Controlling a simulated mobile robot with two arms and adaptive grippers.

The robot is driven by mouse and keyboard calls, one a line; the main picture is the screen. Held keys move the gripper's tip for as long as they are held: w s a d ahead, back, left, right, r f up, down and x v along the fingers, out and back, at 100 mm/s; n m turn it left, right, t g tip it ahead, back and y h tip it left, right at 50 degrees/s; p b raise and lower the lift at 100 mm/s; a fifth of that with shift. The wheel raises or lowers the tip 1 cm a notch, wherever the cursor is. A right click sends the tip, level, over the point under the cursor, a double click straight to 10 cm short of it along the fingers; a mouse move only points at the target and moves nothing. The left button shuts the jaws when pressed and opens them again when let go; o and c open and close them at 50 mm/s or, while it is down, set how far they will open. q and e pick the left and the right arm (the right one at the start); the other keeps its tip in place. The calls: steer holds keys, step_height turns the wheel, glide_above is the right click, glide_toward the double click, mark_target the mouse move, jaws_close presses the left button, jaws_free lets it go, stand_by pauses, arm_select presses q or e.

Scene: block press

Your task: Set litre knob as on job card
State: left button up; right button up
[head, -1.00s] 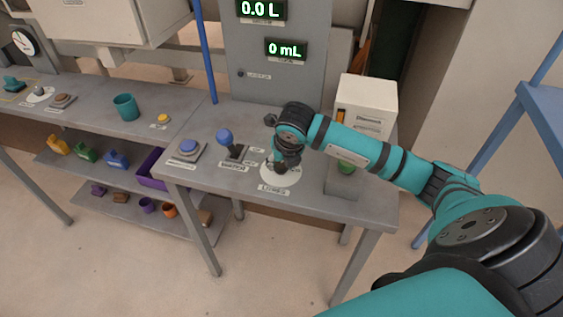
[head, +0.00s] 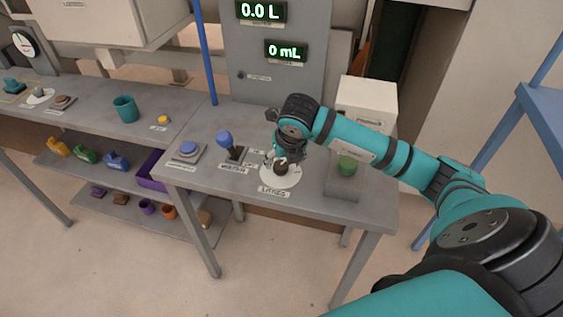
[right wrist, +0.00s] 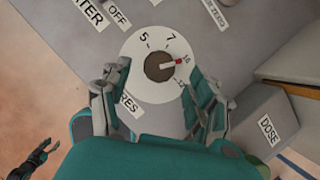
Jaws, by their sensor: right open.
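The litre knob is a dark round knob (head: 282,167) on a white dial (head: 290,179) above the label LITRES. The right wrist view shows the knob (right wrist: 159,66) closely, with its red and white pointer towards the 10 mark; 5 and 7 are also legible on the dial (right wrist: 140,90). My right gripper (head: 276,160) is over the dial, open and empty. In the right wrist view its fingers (right wrist: 156,88) are apart on either side of the lower dial, not closed on the knob. A dark gripper, apparently my left one (right wrist: 36,158), shows small at lower left. I see no legible job card.
The displays read 0.0 L (head: 261,11) and 0 mL (head: 286,50). A blue-knobbed lever (head: 225,141) and a blue button (head: 188,149) stand left of the dial. A green button (head: 348,163) on a grey box stands close to its right, before a white box (head: 368,98).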

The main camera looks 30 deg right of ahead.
steer(key=d+v, duration=0.1)
steer(key=v, duration=0.7)
steer(key=shift+s+a+r, duration=0.15)
steer(key=shift+a+r, duration=0.25)
steer(key=shift+a, duration=0.15)
